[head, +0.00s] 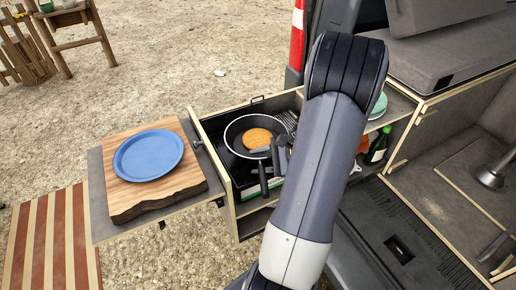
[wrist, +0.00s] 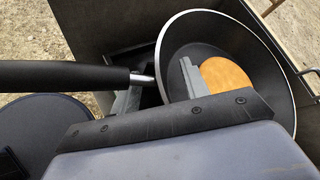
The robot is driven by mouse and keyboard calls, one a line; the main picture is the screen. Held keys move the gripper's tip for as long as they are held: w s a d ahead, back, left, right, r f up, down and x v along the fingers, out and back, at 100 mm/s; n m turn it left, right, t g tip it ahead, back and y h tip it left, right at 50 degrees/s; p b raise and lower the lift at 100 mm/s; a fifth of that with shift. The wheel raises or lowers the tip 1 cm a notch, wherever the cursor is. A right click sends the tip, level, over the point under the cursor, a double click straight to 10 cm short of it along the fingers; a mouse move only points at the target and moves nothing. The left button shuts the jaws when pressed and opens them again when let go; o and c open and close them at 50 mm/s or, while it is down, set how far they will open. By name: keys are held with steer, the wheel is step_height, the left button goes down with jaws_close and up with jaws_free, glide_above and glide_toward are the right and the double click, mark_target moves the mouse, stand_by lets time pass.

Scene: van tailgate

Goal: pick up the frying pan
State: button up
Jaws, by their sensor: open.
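The dark frying pan (head: 235,130) sits in the open drawer of the van unit, with a round orange-brown food piece (head: 257,138) in it. In the wrist view the pan (wrist: 275,105) fills the upper right, and its black handle (wrist: 60,75) runs out to the left. My gripper (head: 274,150) is open at the pan's near side. In the wrist view my gripper (wrist: 160,85) has one finger over the pan's inside and the other outside the rim, partly hidden behind the handle. Whether either finger touches the pan cannot be told.
A blue plate (head: 148,155) lies on a wooden board (head: 190,185) left of the drawer (head: 228,190). A green bottle (head: 378,147) stands on a shelf to the right. Drawer walls closely surround the pan.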

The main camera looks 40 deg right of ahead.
jaws_close()
stand_by(0.4)
stand_by(0.4)
